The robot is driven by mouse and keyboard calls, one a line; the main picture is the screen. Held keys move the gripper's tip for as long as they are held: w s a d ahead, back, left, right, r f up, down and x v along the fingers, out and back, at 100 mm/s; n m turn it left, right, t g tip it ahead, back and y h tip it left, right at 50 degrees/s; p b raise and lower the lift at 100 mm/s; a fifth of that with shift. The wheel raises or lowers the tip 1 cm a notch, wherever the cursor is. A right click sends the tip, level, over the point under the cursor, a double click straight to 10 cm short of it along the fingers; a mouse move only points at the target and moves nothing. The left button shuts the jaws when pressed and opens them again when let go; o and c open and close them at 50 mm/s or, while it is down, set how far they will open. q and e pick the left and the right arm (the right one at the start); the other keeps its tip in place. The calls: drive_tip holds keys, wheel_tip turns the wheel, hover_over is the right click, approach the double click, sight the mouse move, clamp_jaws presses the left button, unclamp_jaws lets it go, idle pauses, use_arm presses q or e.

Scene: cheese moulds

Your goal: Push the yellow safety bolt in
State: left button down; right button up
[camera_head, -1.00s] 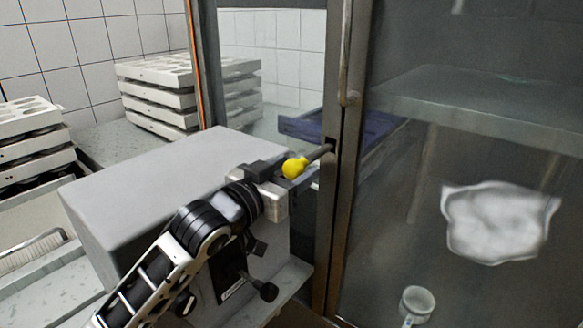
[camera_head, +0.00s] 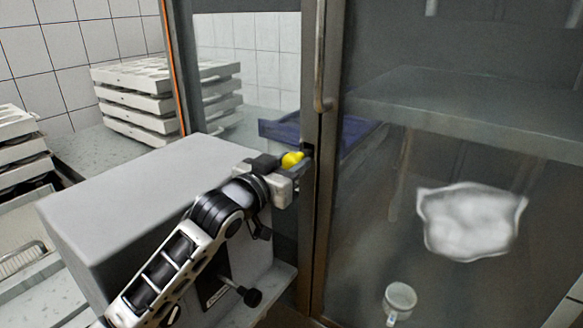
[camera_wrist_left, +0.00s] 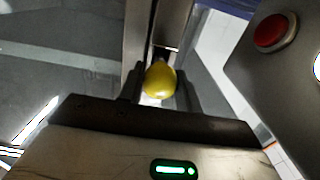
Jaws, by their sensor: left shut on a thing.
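The yellow safety bolt (camera_head: 291,159) shows as a rounded knob close beside the metal door frame (camera_head: 318,200), its shaft now mostly out of sight. My left gripper (camera_head: 288,173) is at the knob, and its fingers partly cover it in the head view. In the left wrist view the knob (camera_wrist_left: 160,80) sits between the two dark fingers of my left gripper (camera_wrist_left: 160,92), which is shut on it. A metal post lies just beyond the knob there. My right gripper is in neither view.
A grey box (camera_head: 120,185) stands under and behind my left arm. In the left wrist view a red button (camera_wrist_left: 270,32) sits on a grey housing. A door handle (camera_head: 320,60) is above the bolt. White mould stacks (camera_head: 165,75) stand behind; a white cup (camera_head: 399,296) is beyond the glass.

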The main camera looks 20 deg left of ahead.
use_arm(q)
drive_tip(key=shift+w+r, duration=0.1)
drive_tip(key=shift+w, duration=0.15)
drive_tip(key=c, duration=1.2)
unclamp_jaws()
drive_tip(key=shift+o, duration=1.2)
drive_tip(key=shift+w+d, duration=0.15)
